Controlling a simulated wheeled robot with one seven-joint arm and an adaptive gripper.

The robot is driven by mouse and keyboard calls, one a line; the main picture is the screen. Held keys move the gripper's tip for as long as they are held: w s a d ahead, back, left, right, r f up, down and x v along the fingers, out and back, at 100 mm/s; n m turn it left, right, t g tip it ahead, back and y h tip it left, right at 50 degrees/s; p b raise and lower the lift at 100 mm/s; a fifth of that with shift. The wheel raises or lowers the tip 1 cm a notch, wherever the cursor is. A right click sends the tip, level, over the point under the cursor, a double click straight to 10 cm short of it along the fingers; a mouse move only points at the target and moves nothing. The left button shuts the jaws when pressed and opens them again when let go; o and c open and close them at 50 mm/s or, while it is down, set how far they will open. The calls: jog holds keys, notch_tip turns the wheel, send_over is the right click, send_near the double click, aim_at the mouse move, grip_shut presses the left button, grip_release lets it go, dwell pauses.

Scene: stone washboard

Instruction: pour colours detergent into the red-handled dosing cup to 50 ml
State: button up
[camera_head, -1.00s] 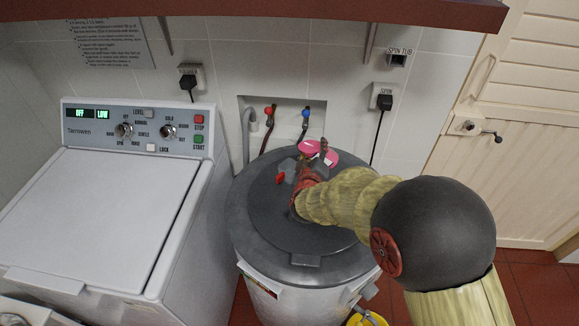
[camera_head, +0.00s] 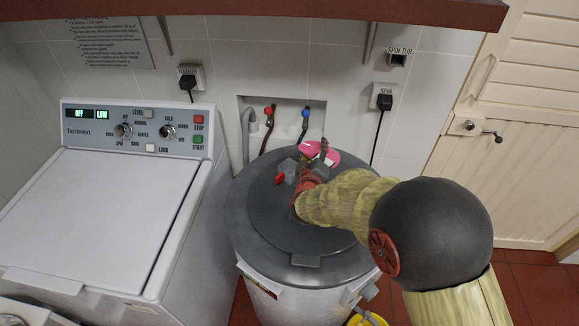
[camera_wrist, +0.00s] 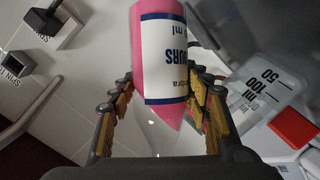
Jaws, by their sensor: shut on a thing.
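The pink colours detergent bottle (camera_wrist: 158,50), with a white and blue label, fills the middle of the wrist view. My gripper (camera_wrist: 160,98) is shut on it, a finger on each side. In the head view the bottle (camera_head: 322,153) shows partly behind my gripper, strongly tilted over the spin tub's dark lid. The clear dosing cup (camera_wrist: 255,88), with 50 and 100 ml marks and a red handle (camera_wrist: 295,128), is to the right in the wrist view. In the head view the cup (camera_head: 288,167) stands on the lid, left of the bottle. Its liquid level cannot be made out.
The round spin tub (camera_head: 262,222) carries the cup. A white washing machine (camera_head: 110,215) stands close on its left. Taps (camera_head: 305,114) and hoses sit in a wall recess behind. A dark red shelf (camera_head: 300,12) runs overhead.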

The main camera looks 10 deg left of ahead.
jog(key=shift+w+d+f+n+b, duration=0.1)
jog(key=shift+d+f+n+b, duration=0.05)
jog(key=shift+d+n+b, duration=0.15)
dwell(1.0)
jog(key=shift+w+d+r+n+t, duration=0.1)
jog(key=shift+d+r+n+t, duration=0.2)
jog(key=shift+n+t, duration=0.3)
dwell(1.9)
jog(key=shift+d+f+n+h+b, duration=0.15)
jog(key=shift+f+n+h+b, duration=0.25)
jog(key=shift+f+n+b, duration=0.8)
dwell(1.3)
jog(key=shift+w+d+r+t+b, duration=0.15)
jog(key=shift+t+b, duration=0.15)
jog(key=shift+t, duration=0.2)
dwell(1.2)
